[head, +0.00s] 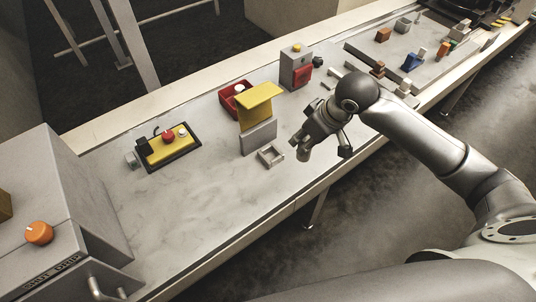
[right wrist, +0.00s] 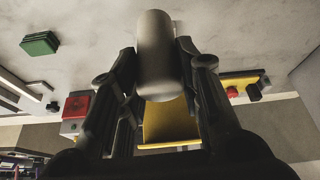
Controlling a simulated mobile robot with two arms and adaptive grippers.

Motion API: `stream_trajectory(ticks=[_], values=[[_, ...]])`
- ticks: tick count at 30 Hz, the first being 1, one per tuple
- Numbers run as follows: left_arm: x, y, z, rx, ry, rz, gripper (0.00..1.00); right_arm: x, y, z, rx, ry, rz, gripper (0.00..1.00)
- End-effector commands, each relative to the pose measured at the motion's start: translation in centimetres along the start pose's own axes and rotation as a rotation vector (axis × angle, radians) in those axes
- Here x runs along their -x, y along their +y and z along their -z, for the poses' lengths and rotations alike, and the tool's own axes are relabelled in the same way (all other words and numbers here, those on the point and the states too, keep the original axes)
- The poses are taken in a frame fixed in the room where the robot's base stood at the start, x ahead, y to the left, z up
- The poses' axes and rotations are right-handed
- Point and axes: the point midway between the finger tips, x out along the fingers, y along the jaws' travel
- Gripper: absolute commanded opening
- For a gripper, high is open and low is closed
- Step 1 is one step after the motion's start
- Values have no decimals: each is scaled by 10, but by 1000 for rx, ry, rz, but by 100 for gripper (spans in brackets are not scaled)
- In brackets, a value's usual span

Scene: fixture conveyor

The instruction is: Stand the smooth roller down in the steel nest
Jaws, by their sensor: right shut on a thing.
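The smooth roller (right wrist: 157,50) is a plain grey cylinder. My right gripper (right wrist: 157,62) is shut on it, with one dark finger on each side, and its end sticks out past the fingers. In the head view my right gripper (head: 324,147) hangs over the conveyor, to the right of the steel nest (head: 271,154). The nest is a small square metal frame on the conveyor surface, in front of a grey block with a yellow top; no roller shows in it. In the right wrist view I cannot make out the nest. My left gripper is not in view.
The yellow-topped stand (head: 259,101) rises just behind the nest, with a red bin (head: 229,98) behind it. A grey box with a red front (head: 296,70) stands farther right. A yellow button panel (head: 168,146) lies left. The conveyor's front left is clear.

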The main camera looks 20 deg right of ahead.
Motion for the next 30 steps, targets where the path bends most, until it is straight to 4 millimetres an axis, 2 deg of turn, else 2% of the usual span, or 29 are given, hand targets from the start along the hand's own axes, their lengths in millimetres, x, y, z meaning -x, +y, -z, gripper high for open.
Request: stream_trajectory(ticks=[1,6,10,14,24,30], values=[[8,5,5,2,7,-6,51,0,6,-4,25,-5,14,3],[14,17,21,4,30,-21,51,-8,18,-12,103,-1,44,3],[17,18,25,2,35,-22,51,-13,22,-11,123,2,53,3],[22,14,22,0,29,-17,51,-28,17,6,127,4,56,3],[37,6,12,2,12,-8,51,-80,8,55,127,1,54,3],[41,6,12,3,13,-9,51,-119,5,65,126,0,54,3]])
